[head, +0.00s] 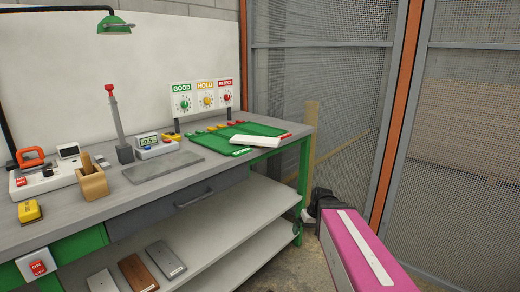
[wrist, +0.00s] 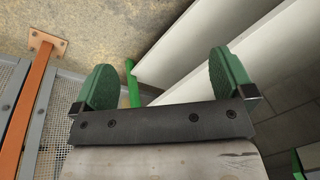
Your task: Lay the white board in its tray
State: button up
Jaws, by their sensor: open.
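The white board (head: 255,141) lies on the worktable at the right, on the front part of a flat green tray (head: 220,143). Its right end reaches the tray's right edge; I cannot tell whether it is fully flat inside the rim. My gripper (head: 320,203) is right of and below the tabletop, beyond the table's right end, apart from the board. The wrist view shows its two green fingers (wrist: 165,82) spread wide with nothing between them. The board does not show in the wrist view.
The worktable (head: 165,185) carries a grey plate (head: 162,167), a wooden holder (head: 91,183) and small devices. Boards (head: 138,273) lie on the lower shelf. GOOD, HOLD and REJECT signs (head: 204,98) stand behind the tray. A mesh fence (head: 465,150) closes off the right.

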jog(key=w+a+r+n+t+y, duration=0.1)
jog(key=w+a+r+n+y, duration=0.25)
jog(key=w+r, duration=0.65)
jog(key=n+t+y, duration=0.1)
jog(key=n+y, duration=0.6)
jog(key=n, duration=0.3)
send_near(267, 140)
jog(key=shift+m, duration=0.25)
jog(key=shift+x, duration=4.25)
jog(key=shift+s+f, duration=0.1)
jog(key=c, duration=0.8)
